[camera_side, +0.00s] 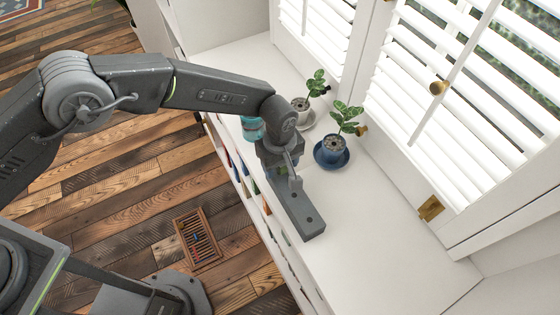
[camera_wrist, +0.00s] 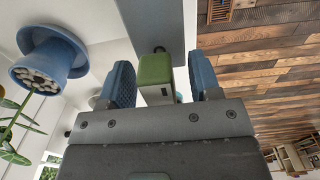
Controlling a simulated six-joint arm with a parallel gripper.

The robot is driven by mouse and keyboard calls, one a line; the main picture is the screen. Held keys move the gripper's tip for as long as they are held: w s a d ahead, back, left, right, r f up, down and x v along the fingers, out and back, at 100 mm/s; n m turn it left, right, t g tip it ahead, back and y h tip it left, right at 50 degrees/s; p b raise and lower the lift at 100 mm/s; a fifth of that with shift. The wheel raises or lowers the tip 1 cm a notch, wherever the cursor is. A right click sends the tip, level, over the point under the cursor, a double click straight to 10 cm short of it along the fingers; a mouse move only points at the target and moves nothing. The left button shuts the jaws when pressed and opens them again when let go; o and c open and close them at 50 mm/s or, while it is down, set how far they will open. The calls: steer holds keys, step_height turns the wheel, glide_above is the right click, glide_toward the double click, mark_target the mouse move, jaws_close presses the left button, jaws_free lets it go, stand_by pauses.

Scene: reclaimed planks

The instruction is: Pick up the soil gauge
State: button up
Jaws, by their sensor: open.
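The soil gauge (camera_wrist: 154,74) shows in the wrist view as a small green-topped block with a pale grey side. It is between the two blue-padded fingers of my gripper (camera_wrist: 163,82), with visible gaps on both sides. The fingers are open. In the side view my gripper (camera_side: 283,172) is low over the far end of a long grey block (camera_side: 302,213) on the white sill. The gauge is mostly hidden there behind the gripper. The grey block also shows in the wrist view (camera_wrist: 152,22), close to the gauge; I cannot tell whether they touch.
A plant in a blue pot (camera_side: 332,149) on a blue saucer stands right of my gripper. A plant in a pale pot (camera_side: 300,105) stands behind. A teal container (camera_side: 252,128) is left of the gripper. The white sill (camera_side: 370,235) is clear towards the front right.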

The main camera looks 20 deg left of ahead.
steer(key=c, duration=1)
steer(key=shift+r, duration=0.1)
steer(key=shift+r, duration=0.5)
steer(key=r, duration=0.3)
steer(key=shift+w+a+r, duration=0.1)
steer(key=shift+a+r, duration=0.15)
steer(key=shift+a, duration=0.1)
steer(key=w+a+r, duration=0.2)
steer(key=a+r, duration=0.8)
steer(key=r, duration=0.2)
steer(key=shift+a+r, duration=0.2)
steer(key=shift+a, duration=0.2)
